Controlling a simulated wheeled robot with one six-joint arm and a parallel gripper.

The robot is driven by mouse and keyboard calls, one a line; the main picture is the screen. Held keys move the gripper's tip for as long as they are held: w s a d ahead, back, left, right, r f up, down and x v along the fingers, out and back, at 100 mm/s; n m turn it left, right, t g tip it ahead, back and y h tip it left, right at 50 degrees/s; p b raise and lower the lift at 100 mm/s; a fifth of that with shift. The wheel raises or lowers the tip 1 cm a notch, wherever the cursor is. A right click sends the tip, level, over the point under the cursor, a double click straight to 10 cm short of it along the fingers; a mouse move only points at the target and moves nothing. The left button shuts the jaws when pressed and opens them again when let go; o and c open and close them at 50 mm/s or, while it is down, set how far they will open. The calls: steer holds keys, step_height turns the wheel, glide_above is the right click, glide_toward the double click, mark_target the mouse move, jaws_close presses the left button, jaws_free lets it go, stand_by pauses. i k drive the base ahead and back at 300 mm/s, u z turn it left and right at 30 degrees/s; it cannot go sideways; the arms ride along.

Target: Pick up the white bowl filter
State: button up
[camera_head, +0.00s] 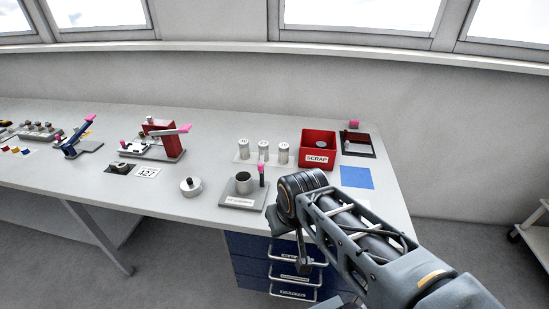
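A grey open-topped bowl (243,183) stands on a grey plate (241,202) near the front edge, beside a pink-topped post. A round metal cap (190,187) with a raised centre lies left of the bowl. My gripper (288,240) hangs at the bench's front edge, right of the bowl and apart from the cylinders. Its fingers are dark and unclear.
A red SCRAP bin (317,157) stands right of the cylinders, holding a pale round item. A dark tray (358,146) and blue mat (356,177) lie further right. A red press (163,139) and blue lever tool (77,139) stand left. Blue drawers (250,259) are below.

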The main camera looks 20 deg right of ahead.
mark_target(284, 148)
steer(key=u, duration=1.1)
steer(key=i, duration=0.8)
steer(key=z, duration=1.75)
